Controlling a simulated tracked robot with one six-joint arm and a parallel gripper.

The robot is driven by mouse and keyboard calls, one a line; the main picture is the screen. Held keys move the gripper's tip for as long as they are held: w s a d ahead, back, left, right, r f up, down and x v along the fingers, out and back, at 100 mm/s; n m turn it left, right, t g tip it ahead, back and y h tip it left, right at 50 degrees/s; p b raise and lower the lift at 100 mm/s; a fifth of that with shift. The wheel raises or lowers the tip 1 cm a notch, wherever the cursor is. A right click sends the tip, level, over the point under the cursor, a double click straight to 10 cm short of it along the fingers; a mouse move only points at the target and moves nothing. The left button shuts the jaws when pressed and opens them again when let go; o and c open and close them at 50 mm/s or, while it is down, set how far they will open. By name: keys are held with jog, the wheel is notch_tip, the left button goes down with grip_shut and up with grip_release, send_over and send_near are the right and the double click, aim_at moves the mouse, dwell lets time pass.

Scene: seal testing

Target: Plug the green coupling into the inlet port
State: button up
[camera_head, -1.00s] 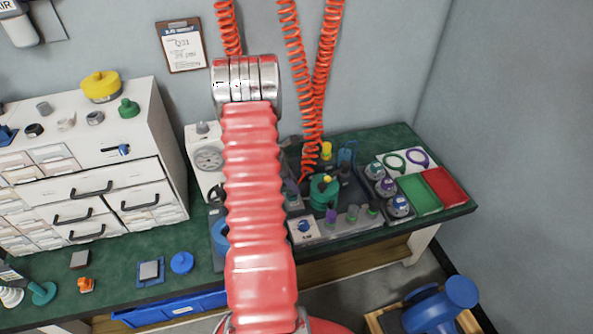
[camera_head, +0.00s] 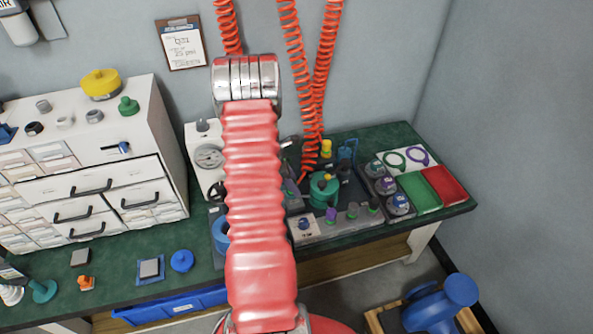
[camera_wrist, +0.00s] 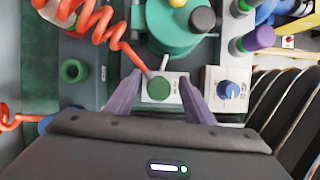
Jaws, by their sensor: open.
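My gripper (camera_wrist: 160,77) shows in the wrist view with two purple fingers, open and apart. A round green piece (camera_wrist: 160,89) sits between the fingers on a small white labelled plate; neither finger visibly grips it. I cannot tell whether it is the green coupling or a port. An orange coiled hose (camera_wrist: 100,22) runs down to beside this piece; whether they are joined is unclear. A green ring-shaped fitting (camera_wrist: 73,71) with a dark hole lies left of the fingers. In the head view my red arm hides the gripper.
A teal vessel (camera_wrist: 180,35) stands just beyond the fingers. A blue knob (camera_wrist: 228,90) on a white block is close right, with a purple-capped fitting (camera_wrist: 258,38) beyond. In the head view, coiled hoses (camera_head: 325,75) hang over the bench; green (camera_head: 420,192) and red (camera_head: 445,183) trays lie right.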

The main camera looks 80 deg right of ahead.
jog(key=v, duration=1.3)
jog(key=shift+w+r, duration=0.2)
jog(key=shift+r, duration=0.1)
jog(key=shift+f, duration=0.1)
jog(key=x, duration=1.3)
jog(key=shift+s, duration=0.2)
jog(key=shift+a, duration=0.1)
dwell(0.4)
